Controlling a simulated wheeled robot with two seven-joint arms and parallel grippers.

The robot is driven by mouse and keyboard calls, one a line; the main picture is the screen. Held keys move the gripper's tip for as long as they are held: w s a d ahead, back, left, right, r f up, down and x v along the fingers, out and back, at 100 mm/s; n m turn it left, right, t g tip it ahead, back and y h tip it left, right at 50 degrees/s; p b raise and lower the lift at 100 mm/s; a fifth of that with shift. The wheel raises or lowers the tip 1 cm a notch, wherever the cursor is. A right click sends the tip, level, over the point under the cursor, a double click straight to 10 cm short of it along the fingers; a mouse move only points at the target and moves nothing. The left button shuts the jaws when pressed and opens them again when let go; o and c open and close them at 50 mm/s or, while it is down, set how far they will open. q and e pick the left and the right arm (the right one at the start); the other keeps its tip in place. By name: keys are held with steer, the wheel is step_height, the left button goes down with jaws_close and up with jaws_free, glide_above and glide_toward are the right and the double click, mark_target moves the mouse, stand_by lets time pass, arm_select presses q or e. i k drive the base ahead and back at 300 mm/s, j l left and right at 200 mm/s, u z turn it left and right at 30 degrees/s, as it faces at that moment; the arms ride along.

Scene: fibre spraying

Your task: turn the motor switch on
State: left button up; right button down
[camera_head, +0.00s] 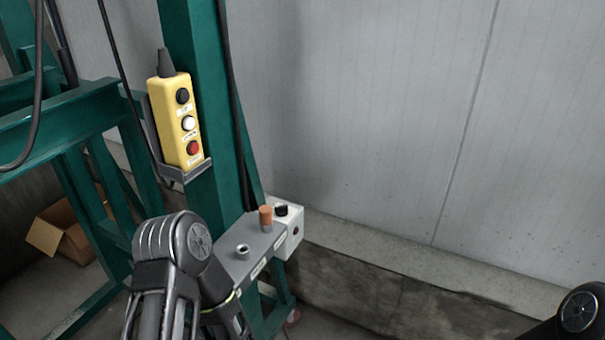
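A grey control box (239,268) with a white end face sits low on the green post. Its top carries a small metal switch (243,251), an orange-brown knob (265,217) and a black knob (281,210). Small labels lie beside them, too small to read, so I cannot tell which is the motor switch or how it is set. My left arm (172,250) stands in front of the box's left side and hides part of it. No fingers of my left gripper show. Only a piece of my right arm (580,311) shows at the lower right corner, without its gripper.
A yellow pendant (174,119) with black, white and red buttons hangs in a holder on the green post (197,45). Green frame beams and cables fill the left. An open cardboard box (62,236) lies on the floor. A grey wall (380,110) stands behind; the space at right is free.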

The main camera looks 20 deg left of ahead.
mark_target(280, 210)
steer(key=i+l+u, duration=0.15)
steer(key=i+l, duration=0.7)
steer(key=i, duration=0.15)
